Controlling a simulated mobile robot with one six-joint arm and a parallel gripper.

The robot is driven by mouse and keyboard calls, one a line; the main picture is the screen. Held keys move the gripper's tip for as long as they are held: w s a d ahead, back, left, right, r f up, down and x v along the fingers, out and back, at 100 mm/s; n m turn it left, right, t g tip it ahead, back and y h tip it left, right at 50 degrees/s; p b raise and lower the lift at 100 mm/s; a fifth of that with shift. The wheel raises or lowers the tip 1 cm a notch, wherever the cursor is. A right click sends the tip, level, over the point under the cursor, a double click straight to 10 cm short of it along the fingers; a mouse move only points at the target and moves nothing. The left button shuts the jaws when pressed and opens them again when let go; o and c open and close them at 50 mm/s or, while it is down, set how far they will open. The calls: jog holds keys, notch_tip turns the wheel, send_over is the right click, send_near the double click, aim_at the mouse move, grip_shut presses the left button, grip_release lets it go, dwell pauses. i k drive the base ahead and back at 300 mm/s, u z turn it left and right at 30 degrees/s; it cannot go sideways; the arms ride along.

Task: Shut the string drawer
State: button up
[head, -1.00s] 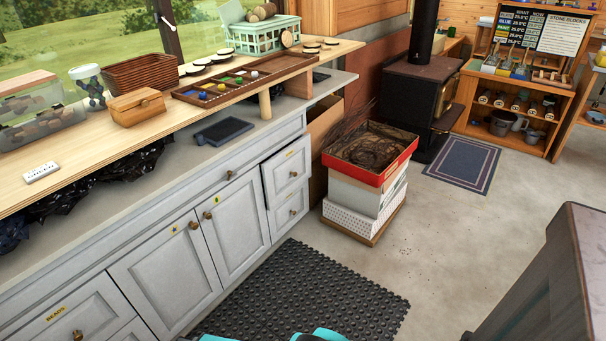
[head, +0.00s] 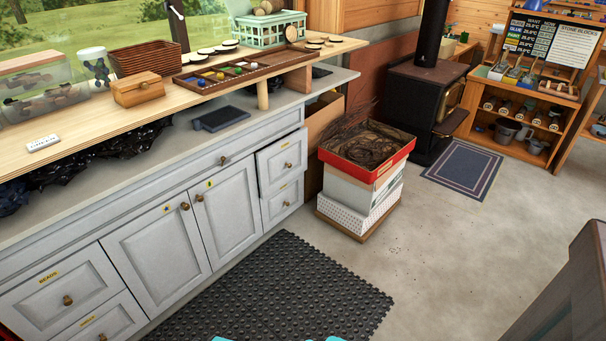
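A row of grey-white cabinets runs under the workbench on the left. At its right end, the upper small drawer (head: 282,163) stands out a little from the cabinet front, with a dark gap along its left side. It has a round knob and a yellow label too small to read. The small drawer (head: 283,201) below it looks flush. At the lower left, a drawer labelled BEADS (head: 60,293) looks shut. I cannot read the word string on any label. My gripper is not in view; only teal parts of my own body show at the bottom edge.
A black rubber mat (head: 285,290) lies before the cabinets. Stacked boxes with a red tray of twigs (head: 366,150) stand right of the open drawer. Bare concrete floor (head: 430,240) is clear at the right. A dark furniture edge (head: 565,290) is at the lower right.

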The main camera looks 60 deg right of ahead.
aim_at(276, 164)
jog(key=k, duration=0.8)
jog(key=z, duration=0.5)
jog(key=i, duration=1.9)
jog(key=u, duration=0.25)
